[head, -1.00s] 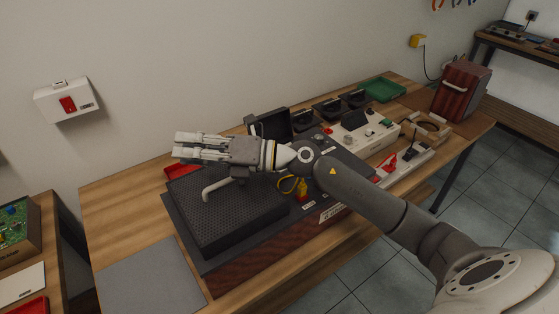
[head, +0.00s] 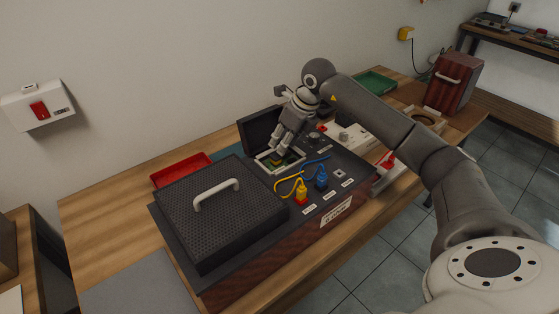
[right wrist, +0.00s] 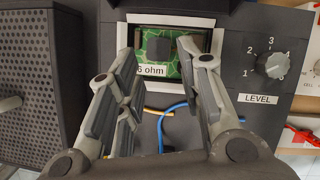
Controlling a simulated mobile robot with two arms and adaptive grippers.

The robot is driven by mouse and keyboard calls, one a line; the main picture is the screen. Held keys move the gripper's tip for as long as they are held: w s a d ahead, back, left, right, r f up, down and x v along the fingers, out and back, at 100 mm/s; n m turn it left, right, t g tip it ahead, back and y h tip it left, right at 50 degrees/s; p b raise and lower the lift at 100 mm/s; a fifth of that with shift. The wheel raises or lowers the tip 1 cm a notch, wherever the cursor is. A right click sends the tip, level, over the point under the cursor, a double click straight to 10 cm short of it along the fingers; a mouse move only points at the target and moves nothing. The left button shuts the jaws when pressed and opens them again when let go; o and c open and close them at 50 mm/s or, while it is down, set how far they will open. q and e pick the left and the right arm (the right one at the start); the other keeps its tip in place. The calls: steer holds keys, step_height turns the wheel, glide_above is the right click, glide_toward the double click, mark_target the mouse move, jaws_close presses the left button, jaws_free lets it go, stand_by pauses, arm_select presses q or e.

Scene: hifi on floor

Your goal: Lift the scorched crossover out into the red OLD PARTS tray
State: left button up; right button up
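The crossover (right wrist: 160,45), a green board with a dark patch on it, sits in a framed opening in the dark hi-fi top. The same board shows in the head view (head: 291,162), partly hidden by my fingers. A "6 ohm" label (right wrist: 152,71) lies at its near edge. My right gripper (head: 285,142) points down just over the opening. In the right wrist view its fingers (right wrist: 165,68) are spread either side of the board, with nothing between them. The red tray (head: 181,170) looks empty on the bench at left. My left gripper is not in view.
A raised dark lid (head: 259,129) stands behind the opening. A perforated grille with a white handle (head: 216,194) lies left of it. Yellow and blue leads (head: 318,163) run in front. A level knob (right wrist: 272,64) is to the right.

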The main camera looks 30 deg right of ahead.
mark_target(274, 154)
steer(key=p+x, duration=0.2)
steer(key=x, duration=0.3)
steer(key=shift+w+a+f, duration=0.15)
steer(key=shift+a+f, duration=0.05)
steer(key=shift+f, duration=0.15)
steer(key=shift+w+f, duration=0.1)
steer(key=shift+f, duration=0.2)
steer(key=shift+r, duration=0.1)
jaws_close()
steer(key=shift+r+b, duration=0.4)
steer(key=shift+r, duration=0.1)
step_height(274, 154, up, 2)
steer(key=shift+r+b, duration=0.1)
steer(key=shift+b, duration=0.45)
steer(key=s+d+r+b, duration=0.1)
steer(key=s+r+b, duration=0.3)
steer(key=s+r, duration=0.5)
steer(key=s, duration=0.5)
steer(key=shift+r, duration=0.4)
steer(key=shift+d, duration=0.15)
